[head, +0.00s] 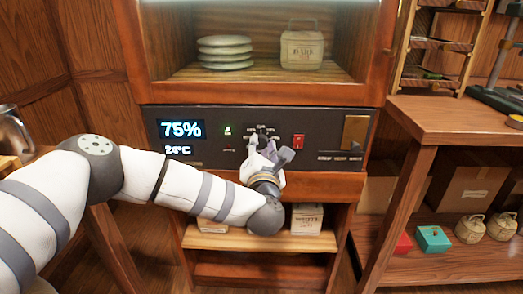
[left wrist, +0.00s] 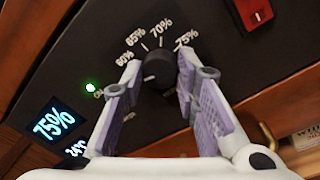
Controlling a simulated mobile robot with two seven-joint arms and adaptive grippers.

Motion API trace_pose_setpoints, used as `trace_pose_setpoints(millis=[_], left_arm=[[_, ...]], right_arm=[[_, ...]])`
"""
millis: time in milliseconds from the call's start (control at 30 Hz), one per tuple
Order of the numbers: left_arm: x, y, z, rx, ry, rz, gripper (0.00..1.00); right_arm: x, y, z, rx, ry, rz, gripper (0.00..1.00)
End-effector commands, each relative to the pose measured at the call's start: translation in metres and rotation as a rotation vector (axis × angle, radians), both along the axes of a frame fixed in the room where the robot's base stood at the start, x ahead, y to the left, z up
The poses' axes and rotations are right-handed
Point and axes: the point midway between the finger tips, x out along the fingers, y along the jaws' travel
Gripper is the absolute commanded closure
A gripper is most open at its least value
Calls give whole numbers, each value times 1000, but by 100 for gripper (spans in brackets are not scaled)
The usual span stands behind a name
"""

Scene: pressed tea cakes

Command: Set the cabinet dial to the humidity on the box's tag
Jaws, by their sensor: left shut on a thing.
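The cabinet dial is a round black knob (left wrist: 160,62) on the dark control panel (head: 345,130). The left wrist view shows it ringed by marks 60%, 65%, 70% and 75%; its pointer is not clear. My left gripper (head: 264,150) covers the knob in the head view. In the left wrist view its fingers (left wrist: 160,82) stand either side of the knob, shut on it. The display (head: 181,130) reads 75% and 24°C; it also shows in the left wrist view (left wrist: 53,123). A pale box (head: 307,218) stands on the shelf below; its lettering is not legible. My right gripper is out of view.
A red switch (head: 299,142) sits right of the dial, and a green light (head: 227,129) left of it. Pale round cakes (head: 226,52) and a lettered pale container (head: 302,48) stand inside the cabinet. A wooden table (head: 455,125) is at the right.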

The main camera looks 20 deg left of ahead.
Motion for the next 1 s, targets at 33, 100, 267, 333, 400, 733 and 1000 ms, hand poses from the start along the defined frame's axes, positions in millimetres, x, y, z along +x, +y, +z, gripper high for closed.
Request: trace_pose_setpoints(millis=[33,100,267,333,400,733,1000], left_arm=[[0,-1,-2,-21,-3,-2,100],[0,-1,-2,-45,-9,-3,100],[0,-1,-1,-85,-22,-3,100],[0,-1,-1,-95,-25,-2,100],[0,-1,0,-102,-27,-3,100],[0,-1,0,-107,-29,-3,100],[0,-1,0,-106,-29,-2,51]], right_arm=[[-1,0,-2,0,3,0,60],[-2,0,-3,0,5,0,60],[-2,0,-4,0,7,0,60],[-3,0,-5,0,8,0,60],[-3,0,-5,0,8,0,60],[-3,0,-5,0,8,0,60],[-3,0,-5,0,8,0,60]])
